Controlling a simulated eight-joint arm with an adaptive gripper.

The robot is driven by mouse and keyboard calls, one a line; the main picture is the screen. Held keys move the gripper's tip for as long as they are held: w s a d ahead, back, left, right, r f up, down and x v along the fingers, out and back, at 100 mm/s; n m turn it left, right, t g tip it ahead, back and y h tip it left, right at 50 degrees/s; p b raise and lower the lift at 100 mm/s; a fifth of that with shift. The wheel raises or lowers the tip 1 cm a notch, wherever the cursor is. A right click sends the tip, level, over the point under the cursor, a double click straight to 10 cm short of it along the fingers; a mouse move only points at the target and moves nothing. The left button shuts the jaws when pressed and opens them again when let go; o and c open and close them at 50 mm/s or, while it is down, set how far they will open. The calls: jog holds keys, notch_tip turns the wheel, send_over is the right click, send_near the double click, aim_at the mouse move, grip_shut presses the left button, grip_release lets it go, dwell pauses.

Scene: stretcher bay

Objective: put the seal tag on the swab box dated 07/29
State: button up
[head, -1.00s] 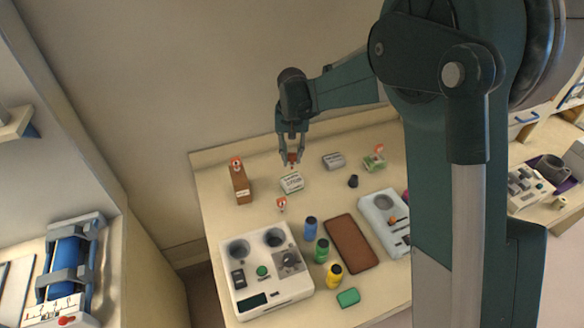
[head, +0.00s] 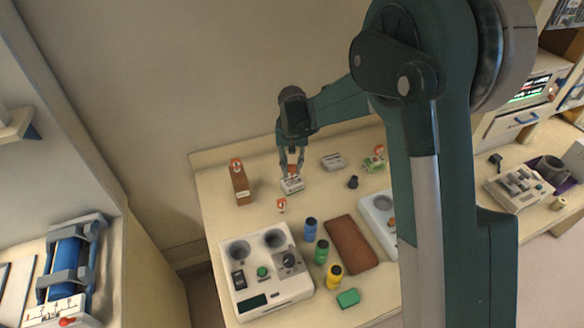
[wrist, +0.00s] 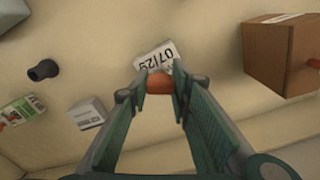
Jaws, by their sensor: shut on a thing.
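The swab box dated 07/29 is a small white box (head: 292,186) on the table below my gripper. In the wrist view its label (wrist: 157,58) reads 07/29. My gripper (head: 291,168) is shut on a small orange-red seal tag (wrist: 159,83), which sits between the fingertips. The tag overlaps the near edge of the box in the wrist view and is right at its top in the head view. I cannot tell whether it touches the box. The fingers hide part of the tag.
A tall brown box (head: 240,186) with a red tag stands left. A grey-white box (head: 333,161), a dark knob (head: 352,182) and a green-white box (head: 372,163) with a red tag stand right. Another red-white tag (head: 281,205) is in front, before a white device (head: 265,270) and several bottles.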

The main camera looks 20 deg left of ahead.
jog(key=shift+f, duration=0.2)
jog(key=o, duration=0.7)
jog(key=shift+r, duration=0.2)
notch_tip(320, 180, up, 12)
jog(key=shift+b, duration=0.3)
dwell(0.3)
dwell(0.6)
